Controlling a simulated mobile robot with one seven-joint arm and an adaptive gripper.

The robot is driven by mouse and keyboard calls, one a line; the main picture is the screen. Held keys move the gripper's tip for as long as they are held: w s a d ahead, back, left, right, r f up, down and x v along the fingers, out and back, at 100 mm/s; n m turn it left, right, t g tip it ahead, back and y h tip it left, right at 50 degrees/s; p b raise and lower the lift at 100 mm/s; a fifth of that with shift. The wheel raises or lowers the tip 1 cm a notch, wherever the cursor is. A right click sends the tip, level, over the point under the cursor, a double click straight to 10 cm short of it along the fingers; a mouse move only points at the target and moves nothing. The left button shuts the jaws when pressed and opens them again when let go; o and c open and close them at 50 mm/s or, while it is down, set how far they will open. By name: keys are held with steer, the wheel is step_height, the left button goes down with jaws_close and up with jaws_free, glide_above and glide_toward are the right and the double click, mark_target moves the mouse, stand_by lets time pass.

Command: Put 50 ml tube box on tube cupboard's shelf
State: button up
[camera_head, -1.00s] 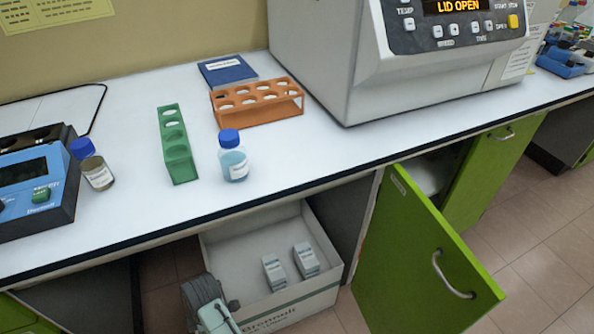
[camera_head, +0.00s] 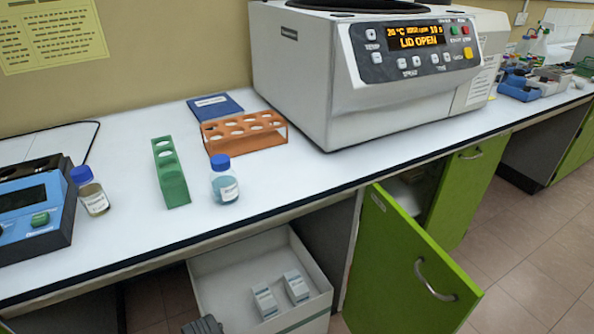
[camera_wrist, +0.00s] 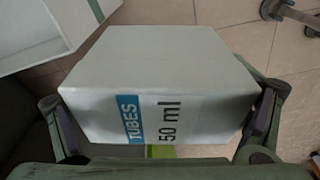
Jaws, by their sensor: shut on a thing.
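A white 50 ml tube box (camera_wrist: 160,70) with a blue "TUBES" label fills the middle of the wrist view. My gripper (camera_wrist: 162,118) is shut on it, with one finger at its left side and one at its right. The box does not show in the head view, where only a bit of my arm is at the bottom edge. The cupboard under the bench has a green door (camera_head: 400,265) standing open toward me. A pale shelf (camera_head: 408,190) shows partly inside it; the door hides much of the interior.
A white carton (camera_head: 215,275) with two small boxes stands on the floor under the bench, left of the open door. The bench (camera_head: 125,235) holds a centrifuge (camera_head: 310,75), green and orange racks and blue-capped bottles. Tiled floor (camera_head: 545,235) is clear at right.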

steer(key=w+d+f+m+t+b, duration=0.1)
steer(key=w+d+f+m+b, duration=0.1)
steer(key=w+d+m, duration=0.6)
steer(key=w+d+f+m+t+h+b, duration=0.1)
steer(key=w+d+f+m+b, duration=0.1)
steer(key=w+d+m, duration=0.6)
steer(key=d+m, duration=0.5)
steer(key=d, duration=0.4)
steer(key=shift+f+h, duration=0.3)
steer(key=shift+f, duration=0.1)
